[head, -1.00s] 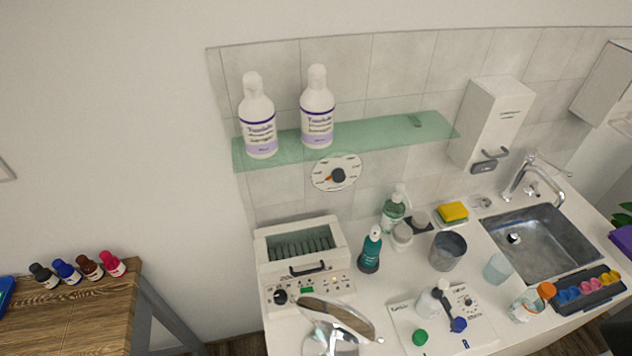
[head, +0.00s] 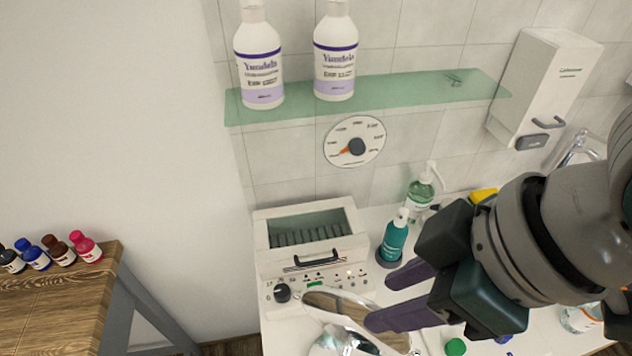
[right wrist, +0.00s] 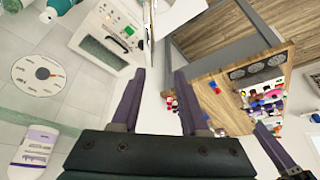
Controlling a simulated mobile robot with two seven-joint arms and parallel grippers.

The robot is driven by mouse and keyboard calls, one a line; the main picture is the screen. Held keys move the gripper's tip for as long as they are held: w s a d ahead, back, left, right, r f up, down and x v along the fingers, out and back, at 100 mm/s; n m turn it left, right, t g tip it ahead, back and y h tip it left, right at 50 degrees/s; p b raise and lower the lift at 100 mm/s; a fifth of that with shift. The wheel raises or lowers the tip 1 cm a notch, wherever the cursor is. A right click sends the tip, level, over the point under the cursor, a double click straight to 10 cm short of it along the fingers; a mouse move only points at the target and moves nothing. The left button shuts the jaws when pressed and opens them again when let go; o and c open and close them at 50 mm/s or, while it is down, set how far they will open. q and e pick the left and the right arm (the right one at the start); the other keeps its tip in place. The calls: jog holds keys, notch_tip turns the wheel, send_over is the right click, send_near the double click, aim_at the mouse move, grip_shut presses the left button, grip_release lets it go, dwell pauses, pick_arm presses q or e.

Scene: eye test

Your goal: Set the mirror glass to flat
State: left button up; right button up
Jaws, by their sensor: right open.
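The mirror (head: 345,304) is an oval glass in a chrome rim on a chrome stand, at the bottom of the head view on the white counter. The glass looks tilted, slanting down to the right in the picture, and reflects brown wood. My right gripper (head: 382,301) is open, with its purple fingers at the mirror's right side; one finger covers part of the glass. I cannot tell whether it touches. In the right wrist view my open right fingers (right wrist: 160,78) point toward a thin silver edge, likely the mirror (right wrist: 149,25). A purple finger of my left gripper (right wrist: 272,143) shows at lower right.
A white box device (head: 310,225) with a knob stands behind the mirror. A teal bottle (head: 394,240) and a green pump bottle (head: 420,200) stand close to my right gripper. A glass shelf (head: 400,92) with two bottles hangs above. A wooden table (head: 50,310) is at left.

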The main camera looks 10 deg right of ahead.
aim_at(351, 307)
jog(key=shift+n, duration=0.4)
jog(key=w+f, duration=0.1)
jog(key=w+d+f+b, duration=0.1)
jog(key=f, duration=0.1)
jog(key=shift+w+f, duration=0.15)
jog(key=shift+w, duration=0.05)
jog(key=shift+w+a+f, duration=0.1)
jog(key=shift+f, duration=0.05)
jog(key=x, duration=0.9)
jog(key=shift+a+f, duration=0.1)
grip_shut()
dwell(0.5)
